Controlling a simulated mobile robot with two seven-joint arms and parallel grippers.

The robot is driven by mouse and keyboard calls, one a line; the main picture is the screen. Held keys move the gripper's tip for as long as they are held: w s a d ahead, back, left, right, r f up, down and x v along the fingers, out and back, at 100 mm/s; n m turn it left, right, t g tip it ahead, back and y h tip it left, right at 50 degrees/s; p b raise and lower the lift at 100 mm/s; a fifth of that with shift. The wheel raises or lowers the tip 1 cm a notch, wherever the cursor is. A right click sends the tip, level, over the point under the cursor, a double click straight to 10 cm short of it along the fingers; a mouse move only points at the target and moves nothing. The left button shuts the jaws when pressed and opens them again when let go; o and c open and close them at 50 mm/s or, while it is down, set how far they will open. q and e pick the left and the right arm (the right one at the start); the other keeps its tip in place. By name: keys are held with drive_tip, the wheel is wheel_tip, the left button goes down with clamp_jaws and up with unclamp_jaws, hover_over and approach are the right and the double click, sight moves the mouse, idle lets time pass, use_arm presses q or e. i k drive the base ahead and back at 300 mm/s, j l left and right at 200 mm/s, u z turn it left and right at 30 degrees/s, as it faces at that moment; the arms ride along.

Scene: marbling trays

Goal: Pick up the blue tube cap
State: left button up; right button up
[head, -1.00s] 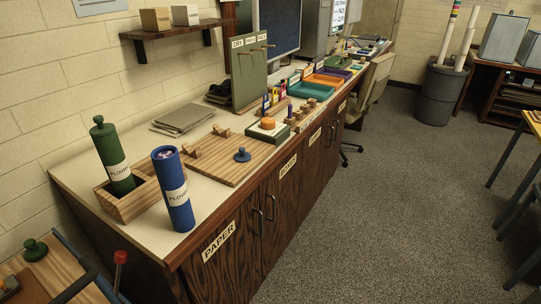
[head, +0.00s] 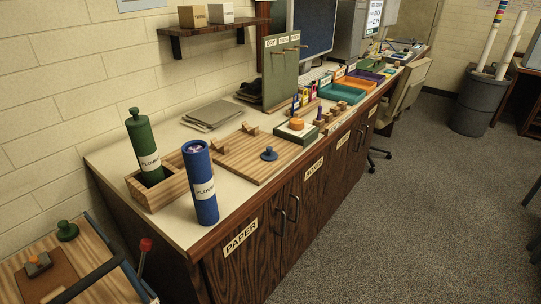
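The blue tube cap (head: 269,153) is a small round blue piece with a knob. It sits on the wooden board (head: 240,160) on the long counter. The blue tube (head: 200,184) stands upright and uncapped near the counter's front edge, with a white label and something pinkish showing in its open top. Neither of my grippers is in the head view.
A green tube (head: 143,146) with its knobbed cap stands in a wooden holder (head: 160,197) behind the blue tube. Wooden rests stand on the board, and an orange-topped block is to its right. A cart with a wooden top (head: 95,258) stands at the lower left. The floor (head: 380,240) is clear.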

sight(269, 156)
drive_tip(key=i+l+u, duration=0.1)
drive_tip(key=u, duration=0.25)
drive_tip(key=i+l+u, duration=0.1)
drive_tip(key=u, duration=0.3)
drive_tip(key=i+l+u, duration=0.1)
drive_tip(key=l, duration=0.25)
drive_tip(key=i+l+u, duration=0.1)
drive_tip(key=l, duration=0.3)
drive_tip(key=i+l+u, duration=0.1)
drive_tip(key=i+l, duration=0.15)
drive_tip(key=l, duration=0.15)
drive_tip(key=i+l+u, duration=0.1)
drive_tip(key=l, duration=0.3)
drive_tip(key=i+l+u, duration=0.1)
drive_tip(key=l, duration=0.3)
